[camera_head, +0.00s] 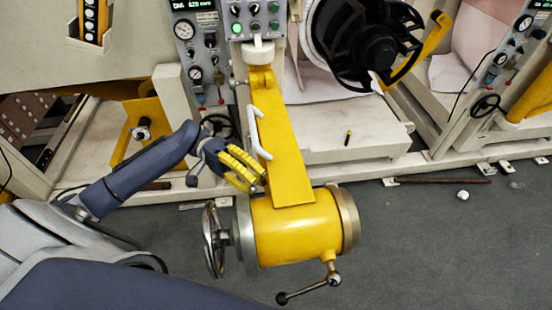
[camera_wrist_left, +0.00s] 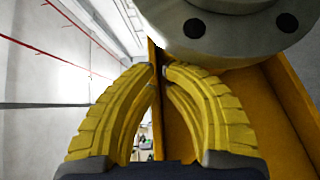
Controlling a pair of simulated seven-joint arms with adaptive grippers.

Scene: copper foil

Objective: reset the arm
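A yellow machine arm (camera_head: 281,140) slopes down from the control box, with a white handle (camera_head: 256,132) on its left side. It ends at a yellow drum (camera_head: 298,228) with metal end rings. My left gripper (camera_head: 262,181), with yellow ribbed fingers, is beside the arm's left edge, below the handle. In the left wrist view, the curved fingers (camera_wrist_left: 160,70) nearly meet at their tips, and nothing shows held between them. The arm's yellow panel (camera_wrist_left: 225,90) is behind them, and a pale round flange (camera_wrist_left: 230,30) is above. I cannot tell whether the fingers touch the panel. My right gripper is not in view.
A handwheel (camera_head: 213,240) is left of the drum, and a lever (camera_head: 310,289) sticks out below it. A large black reel (camera_head: 368,42) is at the upper right. A small white ball (camera_head: 463,195) and a rod (camera_head: 445,180) lie on the grey floor, otherwise mostly clear at right.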

